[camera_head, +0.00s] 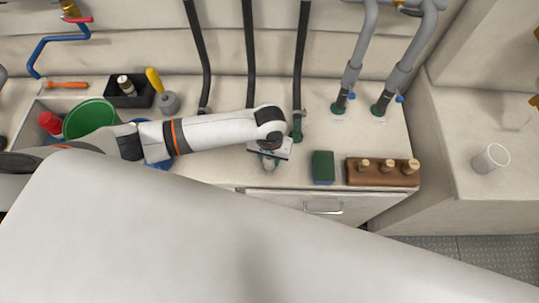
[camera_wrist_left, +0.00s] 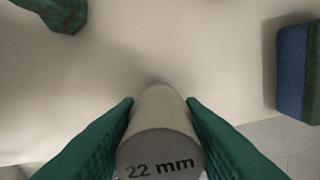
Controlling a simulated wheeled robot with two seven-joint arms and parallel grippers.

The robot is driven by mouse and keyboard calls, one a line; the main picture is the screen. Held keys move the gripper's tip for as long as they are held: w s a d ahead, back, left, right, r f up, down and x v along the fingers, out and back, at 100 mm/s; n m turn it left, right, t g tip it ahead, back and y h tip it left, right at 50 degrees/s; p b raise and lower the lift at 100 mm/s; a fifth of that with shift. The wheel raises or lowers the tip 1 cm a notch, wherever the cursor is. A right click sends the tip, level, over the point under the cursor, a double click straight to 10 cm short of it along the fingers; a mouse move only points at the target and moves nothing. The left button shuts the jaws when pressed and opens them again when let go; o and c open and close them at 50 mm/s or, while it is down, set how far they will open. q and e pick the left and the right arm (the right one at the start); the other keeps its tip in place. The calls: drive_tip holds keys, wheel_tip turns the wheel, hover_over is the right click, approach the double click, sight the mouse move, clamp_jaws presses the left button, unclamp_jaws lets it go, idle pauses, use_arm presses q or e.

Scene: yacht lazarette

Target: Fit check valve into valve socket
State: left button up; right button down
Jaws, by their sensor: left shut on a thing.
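My left gripper (camera_head: 269,165) is over the front of the pale counter, and its fingers show green in the left wrist view (camera_wrist_left: 160,105). It is shut on a pale grey-white cylinder (camera_wrist_left: 160,130) marked "22 mm", seemingly the check valve. A green fitting (camera_head: 297,128) at the foot of a black hose stands just behind and right of the gripper. A green, worn-looking fitting (camera_wrist_left: 65,14) shows at the wrist view's upper left. My right gripper is out of view.
A green-and-blue sponge (camera_head: 322,167) and a wooden rack (camera_head: 381,181) with three plugs sit right of the gripper. Grey pipes (camera_head: 352,75) rise behind.

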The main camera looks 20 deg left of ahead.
use_arm(q)
drive_tip(key=shift+f, duration=0.1)
drive_tip(key=o, duration=1)
wheel_tip(320, 180, up, 12)
drive_tip(key=shift+r, duration=0.2)
drive_tip(key=shift+d+f, duration=0.1)
drive_tip(key=shift+d, duration=0.05)
